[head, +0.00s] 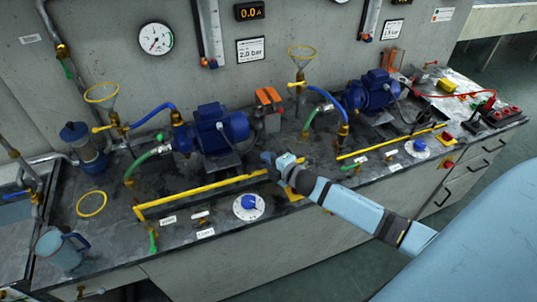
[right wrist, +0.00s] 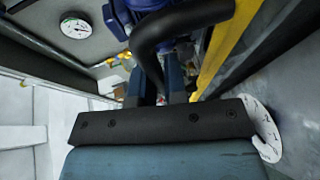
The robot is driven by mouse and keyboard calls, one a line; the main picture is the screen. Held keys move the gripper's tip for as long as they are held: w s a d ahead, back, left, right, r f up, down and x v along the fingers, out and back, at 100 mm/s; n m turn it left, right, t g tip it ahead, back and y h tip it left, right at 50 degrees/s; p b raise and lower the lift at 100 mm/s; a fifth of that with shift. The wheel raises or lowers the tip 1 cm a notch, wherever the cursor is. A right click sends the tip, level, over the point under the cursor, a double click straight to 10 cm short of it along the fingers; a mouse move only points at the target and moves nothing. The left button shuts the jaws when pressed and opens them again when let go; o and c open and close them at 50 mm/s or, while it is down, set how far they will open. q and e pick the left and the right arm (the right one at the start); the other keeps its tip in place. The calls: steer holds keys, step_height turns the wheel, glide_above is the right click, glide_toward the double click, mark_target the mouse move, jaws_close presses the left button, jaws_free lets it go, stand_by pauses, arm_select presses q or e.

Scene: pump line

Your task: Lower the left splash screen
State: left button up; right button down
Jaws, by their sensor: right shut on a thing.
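The left splash screen shows as a long yellow bar (head: 200,192) in front of the left blue pump motor; I cannot make out a clear pane. A yellow edge (right wrist: 220,45) also runs along the right of the right wrist view. My right gripper (head: 270,158) is beside the bar's right end, near the motor. In the right wrist view its fingers (right wrist: 157,88) are shut on a dark bent bar (right wrist: 151,62); I cannot tell what this bar belongs to. My left gripper is not in view.
The left blue motor (head: 218,128) stands behind. A white dial with a blue knob (head: 249,206) lies in front of the bar. A second yellow bar (head: 390,145) is to the right. A jug (head: 60,250) and yellow ring (head: 91,204) are at the left.

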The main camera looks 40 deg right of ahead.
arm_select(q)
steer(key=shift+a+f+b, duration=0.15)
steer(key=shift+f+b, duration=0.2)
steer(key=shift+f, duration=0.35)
arm_select(e)
steer(key=shift+f, duration=1.05)
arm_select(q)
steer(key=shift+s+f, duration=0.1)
arm_select(e)
steer(key=c, duration=1.2)
jaws_free()
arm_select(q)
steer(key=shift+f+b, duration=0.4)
arm_select(e)
steer(key=v, duration=1.3)
steer(key=shift+s+d+r, duration=0.1)
steer(key=shift+s+r, duration=0.1)
steer(key=shift+s, duration=0.2)
steer(key=shift+o, duration=0.2)
